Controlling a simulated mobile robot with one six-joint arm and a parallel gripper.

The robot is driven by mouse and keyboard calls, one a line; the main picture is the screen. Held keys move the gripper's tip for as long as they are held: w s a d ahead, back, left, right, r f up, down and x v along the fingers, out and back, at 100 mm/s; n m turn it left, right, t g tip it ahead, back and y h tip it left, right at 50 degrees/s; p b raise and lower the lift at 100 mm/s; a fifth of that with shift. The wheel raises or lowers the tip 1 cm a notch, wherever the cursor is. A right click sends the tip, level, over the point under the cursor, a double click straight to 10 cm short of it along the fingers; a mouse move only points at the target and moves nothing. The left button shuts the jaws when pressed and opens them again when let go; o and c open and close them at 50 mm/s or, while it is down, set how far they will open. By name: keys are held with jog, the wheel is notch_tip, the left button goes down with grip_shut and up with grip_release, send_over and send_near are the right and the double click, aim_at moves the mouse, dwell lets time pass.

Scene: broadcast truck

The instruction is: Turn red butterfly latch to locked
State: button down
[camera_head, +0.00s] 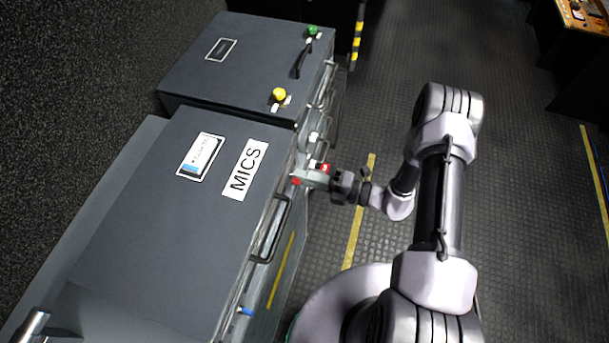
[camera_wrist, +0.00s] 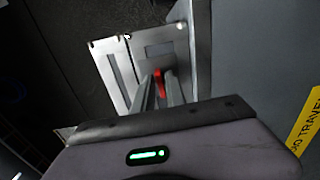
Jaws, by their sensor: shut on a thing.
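The red butterfly latch (camera_wrist: 158,77) shows in the wrist view as a small red piece between my two fingers, in front of a pale metal plate (camera_wrist: 112,68). My gripper (camera_wrist: 161,88) is shut on it. In the head view my gripper (camera_head: 309,179) reaches from the right to the front face of the dark case labelled MICS. A small red part (camera_head: 295,181) shows at its fingertips there. Most of the latch is hidden by the fingers, and I cannot tell its turn angle.
The MICS case (camera_head: 130,230) has a dark handle (camera_head: 272,230) and a blue part (camera_head: 245,311) on its front. A second case (camera_head: 225,75) behind it carries yellow (camera_head: 279,95) and green (camera_head: 312,30) knobs. Open floor (camera_head: 375,130) with yellow lines lies to the right.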

jog(key=shift+m, duration=0.3)
dwell(0.4)
jog(key=c, duration=1.6)
grip_release()
jog(key=shift+o, duration=0.2)
jog(key=p+v, duration=0.2)
jog(key=v, duration=1.5)
jog(key=shift+d+p, duration=0.2)
jog(key=shift+p, duration=0.2)
jog(key=shift+s, duration=0.1)
